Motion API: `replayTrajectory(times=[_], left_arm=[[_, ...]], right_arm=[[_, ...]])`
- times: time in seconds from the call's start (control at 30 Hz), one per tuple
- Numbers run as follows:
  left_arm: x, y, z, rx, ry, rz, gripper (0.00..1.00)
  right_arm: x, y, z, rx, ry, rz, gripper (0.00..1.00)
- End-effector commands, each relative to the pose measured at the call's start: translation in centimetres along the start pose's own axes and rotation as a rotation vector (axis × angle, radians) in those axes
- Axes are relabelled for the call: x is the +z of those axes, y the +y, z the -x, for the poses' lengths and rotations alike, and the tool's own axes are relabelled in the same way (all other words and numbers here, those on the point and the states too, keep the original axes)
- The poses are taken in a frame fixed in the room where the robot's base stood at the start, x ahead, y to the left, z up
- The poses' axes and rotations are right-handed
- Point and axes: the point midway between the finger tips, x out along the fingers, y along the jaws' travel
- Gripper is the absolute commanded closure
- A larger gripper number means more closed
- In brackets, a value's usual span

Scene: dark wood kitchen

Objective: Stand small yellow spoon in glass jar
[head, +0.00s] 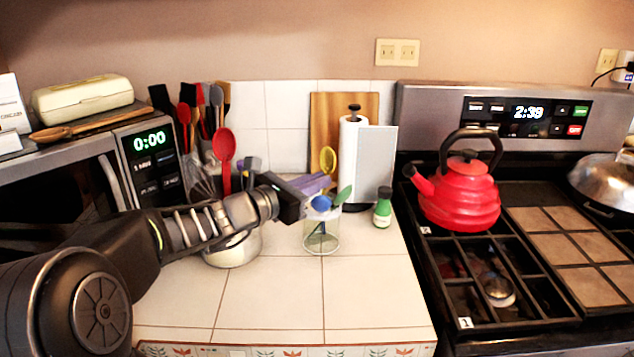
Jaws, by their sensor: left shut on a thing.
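The small yellow spoon (328,158) is upright with its bowl at the top, just above my left gripper (322,184). The gripper is shut on the spoon, reaching in from the left above the glass jar. The clear glass jar (322,242) stands on the white tiled counter. A blue spoon (321,203) and a green spoon (343,196) lean in the jar, their heads above its rim. The yellow spoon's handle is hidden behind the gripper and the blue spoon, so I cannot tell whether its lower end is inside the jar. My right gripper is out of view.
A green-capped shaker (382,210) and a paper towel roll (353,135) stand right of and behind the jar. A pale pot (232,250) is partly behind my left arm. A red kettle (460,195) sits on the stove. The front counter tiles (270,292) are clear.

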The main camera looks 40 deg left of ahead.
Motion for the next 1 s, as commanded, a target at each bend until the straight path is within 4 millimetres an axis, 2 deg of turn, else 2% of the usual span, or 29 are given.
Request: replayTrajectory(times=[0.27, 0.3, 0.6, 0.87, 1.0], left_arm=[[-0.14, -0.12, -0.04, -0.003, 0.002, 0.002, 1.0], [-0.14, -0.12, -0.04, -0.003, 0.002, 0.002, 0.92], [-0.1, -0.09, -0.03, -0.002, 0.001, 0.001, 0.68], [-0.11, -0.08, 0.04, -0.002, 0.001, 0.001, 0.68], [-0.08, -0.06, 0.88, -0.001, 0.001, -0.001, 0.68]], right_arm=[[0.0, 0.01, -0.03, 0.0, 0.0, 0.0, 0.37], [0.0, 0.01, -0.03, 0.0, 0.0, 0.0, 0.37], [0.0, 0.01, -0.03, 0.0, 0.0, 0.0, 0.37], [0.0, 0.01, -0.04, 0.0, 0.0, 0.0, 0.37], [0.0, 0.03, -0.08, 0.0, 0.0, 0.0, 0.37]])
